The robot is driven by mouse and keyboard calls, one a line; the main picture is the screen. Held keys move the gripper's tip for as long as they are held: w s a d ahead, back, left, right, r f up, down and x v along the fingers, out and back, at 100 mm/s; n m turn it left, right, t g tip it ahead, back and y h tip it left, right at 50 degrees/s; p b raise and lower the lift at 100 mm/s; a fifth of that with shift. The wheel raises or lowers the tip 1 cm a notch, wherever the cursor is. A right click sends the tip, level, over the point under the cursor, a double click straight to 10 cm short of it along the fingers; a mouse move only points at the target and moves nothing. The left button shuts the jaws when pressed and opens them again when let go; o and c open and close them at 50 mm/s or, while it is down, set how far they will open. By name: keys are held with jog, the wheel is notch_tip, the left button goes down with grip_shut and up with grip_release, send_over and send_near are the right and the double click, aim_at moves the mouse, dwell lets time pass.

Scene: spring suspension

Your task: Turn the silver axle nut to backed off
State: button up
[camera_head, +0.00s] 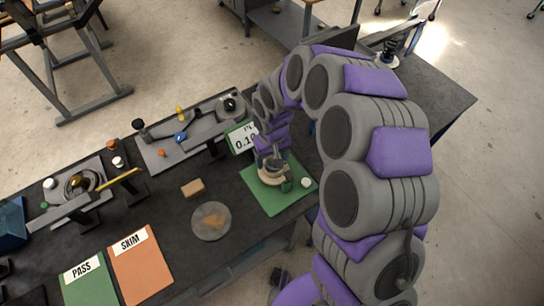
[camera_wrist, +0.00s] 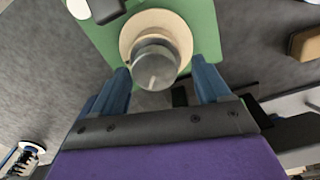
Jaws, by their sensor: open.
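The silver axle nut (camera_wrist: 155,64) is a round grey knob with a pale mark on its face, seen nearly end-on in the wrist view. It sits on a round cream base (camera_wrist: 183,34) over a green mat (camera_wrist: 205,30). In the head view the cream base (camera_head: 272,178) stands on the green mat (camera_head: 262,203), below the end of my arm. My gripper (camera_wrist: 163,82) is open, with one blue finger on each side of the nut's lower edge. Whether either finger touches the nut cannot be told. In the head view the arm partly hides the nut.
A tan block (camera_head: 193,188) and a round grey disc (camera_head: 211,221) lie to the left on the dark bench.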

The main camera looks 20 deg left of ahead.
jog(key=shift+d+r, duration=0.15)
jog(key=shift+d, duration=0.35)
jog(key=c, duration=0.4)
jog(key=shift+a, duration=0.15)
jog(key=c, duration=0.6)
jog(key=shift+c, duration=0.2)
jog(key=n+p, duration=0.3)
jog(key=shift+r+n, duration=0.1)
jog(key=shift+n, duration=0.2)
jog(key=n+p, duration=0.2)
jog(key=n, duration=0.2)
jog(key=shift+p, duration=0.3)
